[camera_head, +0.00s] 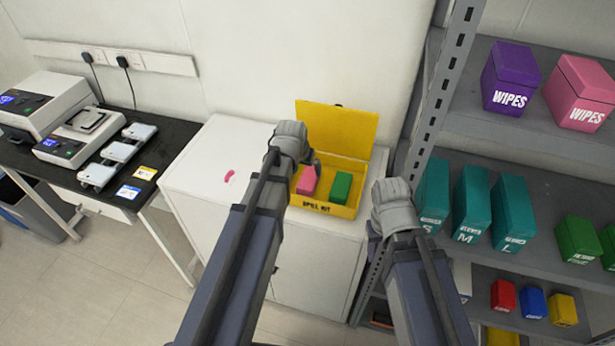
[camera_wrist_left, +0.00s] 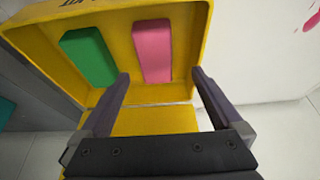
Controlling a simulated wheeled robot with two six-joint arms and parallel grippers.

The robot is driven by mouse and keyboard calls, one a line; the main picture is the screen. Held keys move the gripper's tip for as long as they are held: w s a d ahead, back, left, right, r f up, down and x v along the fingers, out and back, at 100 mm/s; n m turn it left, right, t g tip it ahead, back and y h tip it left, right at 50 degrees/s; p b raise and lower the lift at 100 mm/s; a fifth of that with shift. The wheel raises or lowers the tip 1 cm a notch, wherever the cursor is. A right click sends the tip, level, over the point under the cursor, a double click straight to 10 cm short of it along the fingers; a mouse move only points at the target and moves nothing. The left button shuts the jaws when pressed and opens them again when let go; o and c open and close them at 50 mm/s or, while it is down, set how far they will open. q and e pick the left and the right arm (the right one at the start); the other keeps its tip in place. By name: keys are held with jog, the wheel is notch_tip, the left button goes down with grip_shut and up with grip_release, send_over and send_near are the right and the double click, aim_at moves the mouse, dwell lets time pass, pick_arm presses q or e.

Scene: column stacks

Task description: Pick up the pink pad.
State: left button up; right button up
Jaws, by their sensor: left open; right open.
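The pink pad (camera_head: 307,179) lies in the open yellow spill kit box (camera_head: 325,207) on the white cabinet, to the left of a green pad (camera_head: 341,187). In the left wrist view the pink pad (camera_wrist_left: 153,50) shows near the box wall, beyond my fingertips. My left gripper (camera_wrist_left: 160,80) is open and empty, with its fingers apart and pointing toward the pad. In the head view my left wrist (camera_head: 289,140) is over the left side of the box and hides part of it. My right gripper (camera_head: 376,228) is right of the box, mostly hidden by its own wrist.
The box's raised yellow lid (camera_head: 336,127) stands at its back. A pink spill (camera_head: 229,176) marks the cabinet top (camera_head: 205,160) at left, which is otherwise clear. A grey shelf post (camera_head: 437,90) rises close on the right, beside shelves of coloured boxes.

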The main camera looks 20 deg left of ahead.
aim_at(309, 177)
pick_arm(q)
jog(key=shift+w+f+b, duration=0.1)
jog(key=shift+f+b, duration=0.4)
jog(key=shift+b, duration=0.05)
jog(key=b+x, duration=0.6)
jog(key=x, duration=0.1)
jog(key=shift+w+d+r, duration=0.1)
jog(key=shift+w+d, duration=0.05)
jog(key=shift+d, duration=0.2)
jog(key=shift+r, duration=0.1)
jog(key=shift+c, duration=0.4)
jog(key=c, duration=1.3)
